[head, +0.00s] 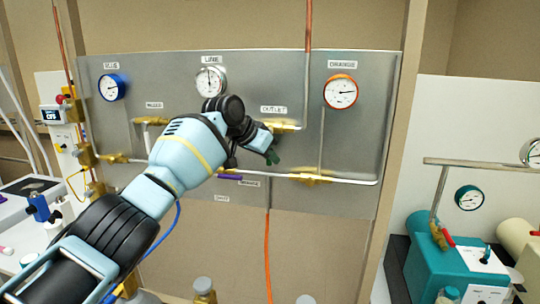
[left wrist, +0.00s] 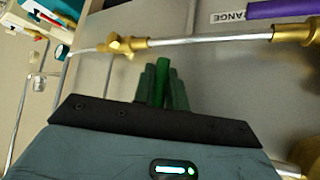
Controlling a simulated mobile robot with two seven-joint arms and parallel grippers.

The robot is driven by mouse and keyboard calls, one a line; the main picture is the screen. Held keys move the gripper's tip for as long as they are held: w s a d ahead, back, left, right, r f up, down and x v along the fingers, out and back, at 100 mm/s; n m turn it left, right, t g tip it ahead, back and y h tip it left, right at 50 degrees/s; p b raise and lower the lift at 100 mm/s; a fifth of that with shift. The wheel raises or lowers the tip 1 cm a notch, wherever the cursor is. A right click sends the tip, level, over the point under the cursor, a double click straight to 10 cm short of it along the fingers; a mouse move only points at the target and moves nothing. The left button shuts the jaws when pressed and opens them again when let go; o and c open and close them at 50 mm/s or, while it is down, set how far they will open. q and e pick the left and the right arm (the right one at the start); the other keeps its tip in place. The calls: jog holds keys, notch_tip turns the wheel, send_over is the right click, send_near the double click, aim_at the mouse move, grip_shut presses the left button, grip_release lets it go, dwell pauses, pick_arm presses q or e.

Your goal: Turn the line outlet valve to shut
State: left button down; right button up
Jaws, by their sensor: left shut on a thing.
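The line outlet valve is a brass body (head: 286,126) under the OUTLET label (head: 273,109) on the grey panel. A green lever (head: 272,158) shows at the fingertips of my left gripper (head: 268,150), pointing down and right below the brass body. In the left wrist view the green lever (left wrist: 162,75) stands between the dark fingers of my left gripper (left wrist: 163,88), which is shut on it. My gripper and forearm hide the joint between lever and valve. My right gripper is not in view.
The grey panel (head: 345,175) carries a LINE gauge (head: 210,81), a blue-rimmed gauge (head: 111,87) and a red-rimmed gauge (head: 341,91). A purple lever (head: 230,177) and a brass fitting (head: 311,175) sit on the lower pipe, close below my gripper. A teal pump (head: 440,265) stands at right.

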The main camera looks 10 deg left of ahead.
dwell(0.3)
pick_arm(q)
jog(key=c, duration=1.4)
grip_release()
jog(key=shift+c, duration=0.2)
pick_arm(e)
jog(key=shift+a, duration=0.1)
